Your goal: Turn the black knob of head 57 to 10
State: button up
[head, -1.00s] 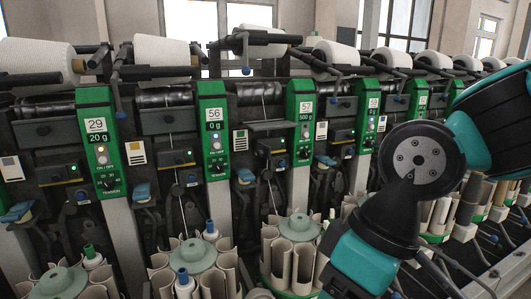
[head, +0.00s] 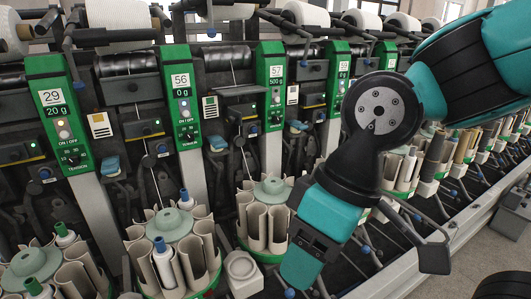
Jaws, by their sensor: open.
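Nothing covers the panel. My arm reaches in from the upper right and bends downward, right of and in front of head 57. I cannot make out my gripper's fingers; nothing of mine is seen touching the knob.
Head 56 (head: 182,105) and head 29 (head: 60,110) have similar green panels to the left. Round carriers with cream tubes (head: 265,225) stand below the panels. White yarn cones (head: 118,20) line the top. A long metal rail (head: 440,235) and grey floor are at right.

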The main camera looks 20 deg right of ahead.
aim_at(277, 118)
jog(key=z, duration=0.2)
jog(key=k, duration=0.45)
jog(key=z, duration=1.05)
jog(key=i, duration=0.7)
jog(key=u, duration=0.85)
jog(key=i, duration=0.35)
jog(key=u, duration=0.3)
